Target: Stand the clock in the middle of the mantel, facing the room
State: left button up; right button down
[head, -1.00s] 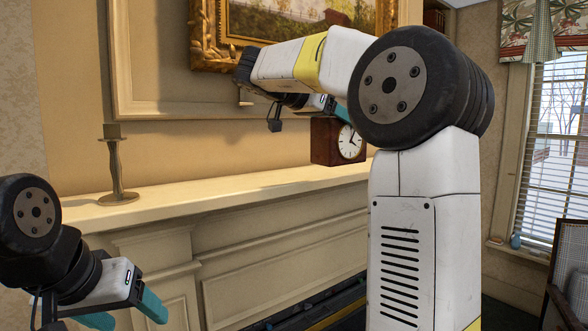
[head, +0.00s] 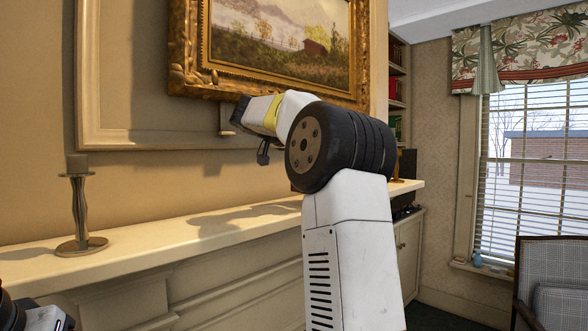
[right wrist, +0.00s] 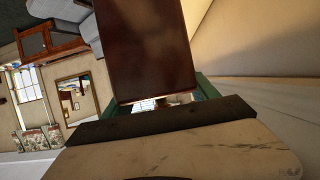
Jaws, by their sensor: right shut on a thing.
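The mantel (head: 150,246) is a long cream shelf running from the left edge of the head view to beyond my right arm. The clock (right wrist: 150,48) fills the upper middle of the right wrist view as a dark red-brown wooden case. My right gripper (right wrist: 160,103) is shut on it, with teal fingers at its sides. The clock's dial is not visible now. In the head view, my right arm's large black joint hides this gripper and nearly all of the clock, so I cannot tell whether it touches the shelf. My left gripper is out of view; only part of that arm shows at lower left.
A metal candlestick (head: 80,215) stands on the mantel's left part. A gold-framed painting (head: 280,50) hangs above, close to my right arm. A small dark object (head: 406,164) is near the mantel's right end. A plaid armchair (head: 552,285) stands at right. The shelf right of the candlestick looks bare.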

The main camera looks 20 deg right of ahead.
jog(key=shift+w+d+f, duration=0.3)
jog(key=shift+d+f, duration=0.15)
jog(key=shift+f, duration=0.15)
jog(key=shift+w+d+f, duration=0.35)
jog(key=shift+d+f, duration=0.15)
jog(key=shift+f, duration=0.1)
jog(key=shift+w+d+f, duration=0.3)
jog(key=shift+d+f, duration=0.15)
jog(key=shift+f, duration=0.15)
jog(key=shift+f, duration=0.1)
jog(key=shift+c, duration=1.1)
grip_release()
jog(key=shift+f, duration=0.15)
jog(key=shift+a+r, duration=0.1)
jog(key=shift+r, duration=0.15)
jog(key=v, duration=1.2)
jog(key=shift+s, duration=0.1)
